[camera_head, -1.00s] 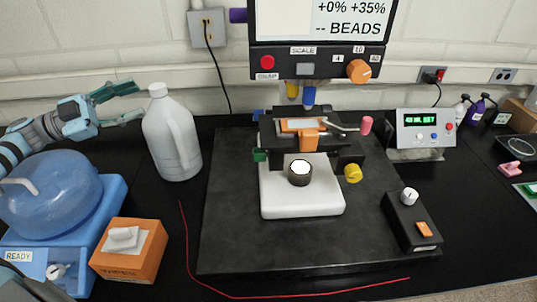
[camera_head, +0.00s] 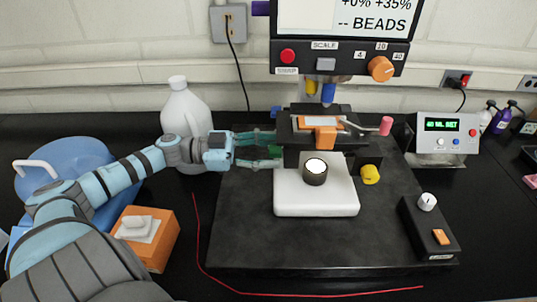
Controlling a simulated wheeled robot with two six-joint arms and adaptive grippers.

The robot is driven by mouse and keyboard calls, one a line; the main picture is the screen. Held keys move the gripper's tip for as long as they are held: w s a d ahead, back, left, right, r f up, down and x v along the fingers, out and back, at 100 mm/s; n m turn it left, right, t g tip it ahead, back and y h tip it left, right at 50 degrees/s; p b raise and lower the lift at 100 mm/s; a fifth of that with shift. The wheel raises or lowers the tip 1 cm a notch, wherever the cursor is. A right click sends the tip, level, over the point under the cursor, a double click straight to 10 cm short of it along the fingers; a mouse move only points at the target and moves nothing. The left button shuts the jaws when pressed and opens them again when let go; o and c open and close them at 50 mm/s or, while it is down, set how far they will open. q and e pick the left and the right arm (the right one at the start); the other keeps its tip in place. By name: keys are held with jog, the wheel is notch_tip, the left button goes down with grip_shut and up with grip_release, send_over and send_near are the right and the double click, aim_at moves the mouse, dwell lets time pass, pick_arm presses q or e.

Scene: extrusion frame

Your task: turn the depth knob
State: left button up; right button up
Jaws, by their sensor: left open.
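My left gripper (camera_head: 272,150) reaches in from the left, fingers open and pointing right at the left side of the microscope stage (camera_head: 322,130). A small green knob (camera_head: 276,152) shows at that side, between or just beyond the fingertips; I cannot tell whether they touch it. A yellow knob (camera_head: 370,174) sticks out on the right side of the stand. No knob carries a readable depth label. My right gripper is not in view.
A white jug (camera_head: 186,108) stands behind my left forearm. An orange tissue box (camera_head: 160,250) and a blue domed device (camera_head: 62,160) lie left. A control box (camera_head: 428,228) sits right. A red line (camera_head: 205,262) edges the dark base plate (camera_head: 300,245).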

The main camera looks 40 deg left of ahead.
pick_arm(q)
jog(key=shift+c, duration=0.3)
jog(key=shift+s+r, duration=0.1)
grip_shut()
jog(key=shift+m, duration=0.3)
jog(key=shift+m+p, duration=1)
jog(key=shift+m, duration=3)
